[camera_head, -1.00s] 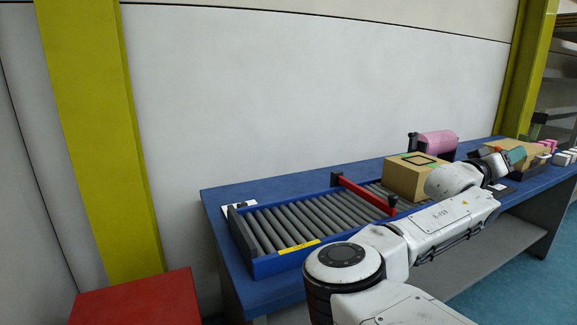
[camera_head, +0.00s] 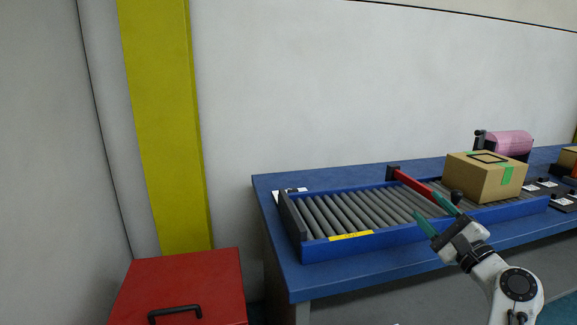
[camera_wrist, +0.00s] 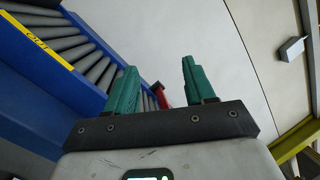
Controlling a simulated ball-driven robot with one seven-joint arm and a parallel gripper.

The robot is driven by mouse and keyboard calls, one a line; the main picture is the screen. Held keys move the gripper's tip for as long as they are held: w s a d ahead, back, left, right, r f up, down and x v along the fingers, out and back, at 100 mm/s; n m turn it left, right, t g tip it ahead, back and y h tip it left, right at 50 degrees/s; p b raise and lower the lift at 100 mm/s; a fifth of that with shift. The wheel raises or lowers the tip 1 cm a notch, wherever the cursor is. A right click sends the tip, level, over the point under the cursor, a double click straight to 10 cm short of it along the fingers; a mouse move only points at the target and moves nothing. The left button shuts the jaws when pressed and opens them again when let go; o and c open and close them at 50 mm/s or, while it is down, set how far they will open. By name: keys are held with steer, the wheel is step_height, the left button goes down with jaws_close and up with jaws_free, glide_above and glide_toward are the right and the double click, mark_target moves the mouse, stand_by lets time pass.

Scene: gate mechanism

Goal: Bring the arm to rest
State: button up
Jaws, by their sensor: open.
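My gripper (camera_head: 436,214) is open, with two green fingers pointing up and left in the head view. It is in front of the roller conveyor, near the red gate bar (camera_head: 425,188). In the wrist view the two fingers of my gripper (camera_wrist: 160,85) stand apart with nothing between them. The red bar (camera_wrist: 163,96) shows behind and between the fingers there. I cannot tell from the frames whether the fingers touch the conveyor's edge.
A blue roller conveyor (camera_head: 365,239) lies on a blue table (camera_head: 290,266). A cardboard box (camera_head: 484,182) sits on the rollers beyond the red bar. A pink roll (camera_head: 512,143) is behind. A red cabinet (camera_head: 190,275) stands at the left, by a yellow post (camera_head: 165,130).

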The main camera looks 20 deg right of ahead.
steer(key=s+a+f+n+g+y+b, duration=0.1)
steer(key=s+a+f+n+g, duration=0.2)
steer(key=f, duration=0.4)
steer(key=a+f+n+g+y, duration=0.1)
steer(key=a+f+n+g, duration=0.1)
steer(key=a+f+n, duration=0.35)
steer(key=s+a+f+n+g+y+b, duration=0.1)
steer(key=s+a+f+n+g, duration=0.15)
steer(key=f, duration=0.55)
steer(key=s+a+f+n+g+b, duration=0.1)
steer(key=s+a+f+n+g, duration=0.3)
steer(key=s+f, duration=0.3)
steer(key=s+a+f+n+g, duration=0.3)
steer(key=s+f+g, duration=0.1)
steer(key=s+f, duration=0.35)
steer(key=s+a+f+n+g+h+b, duration=0.1)
steer(key=s+a+f+n+g, duration=0.15)
steer(key=s, duration=0.45)
steer(key=s+a+f+n+g+h, duration=0.1)
steer(key=s+f+n+g, duration=0.1)
steer(key=s+f+n, duration=0.3)
step_height(320, 180, up, 17)
steer(key=s+m+p, duration=0.2)
steer(key=p, duration=1.3)
steer(key=shift+a, duration=0.25)
steer(key=shift+f, duration=0.15)
